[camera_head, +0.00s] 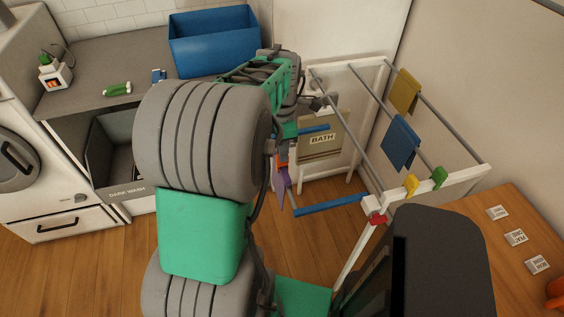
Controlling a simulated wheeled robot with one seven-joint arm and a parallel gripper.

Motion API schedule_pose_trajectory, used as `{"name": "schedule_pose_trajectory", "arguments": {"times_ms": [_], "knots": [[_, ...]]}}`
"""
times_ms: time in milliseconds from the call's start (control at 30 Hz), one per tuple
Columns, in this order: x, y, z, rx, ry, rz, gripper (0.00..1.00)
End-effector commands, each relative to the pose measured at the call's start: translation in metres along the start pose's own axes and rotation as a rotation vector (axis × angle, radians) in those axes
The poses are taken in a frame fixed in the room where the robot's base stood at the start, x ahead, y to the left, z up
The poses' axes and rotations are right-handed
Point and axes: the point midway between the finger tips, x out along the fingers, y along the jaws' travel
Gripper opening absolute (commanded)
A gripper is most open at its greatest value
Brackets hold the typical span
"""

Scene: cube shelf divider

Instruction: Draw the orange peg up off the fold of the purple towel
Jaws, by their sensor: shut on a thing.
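The purple towel (281,192) hangs at the left end of the drying rack, beside a blue bar. Only a narrow strip of it shows past my grey arm link. The orange peg (282,159) shows as a small patch just above the towel. My gripper (284,154) is at the peg, mostly hidden behind my arm, and is shut on it. I cannot tell whether the peg still touches the towel's fold.
The white drying rack (345,66) carries an olive cloth (404,92), a blue cloth (400,141) and yellow (411,185), green (439,177) and red (376,219) pegs. A BATH-labelled bin (322,152) stands behind. A blue crate (212,50) sits on the counter.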

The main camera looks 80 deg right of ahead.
Motion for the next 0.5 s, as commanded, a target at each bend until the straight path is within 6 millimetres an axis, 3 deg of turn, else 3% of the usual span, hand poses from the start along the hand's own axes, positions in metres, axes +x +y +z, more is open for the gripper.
{"name": "schedule_pose_trajectory", "arguments": {"times_ms": [500], "knots": [[-0.011, 0.0, 0.0, 0.0, 0.0, 0.0, 0.0]]}}
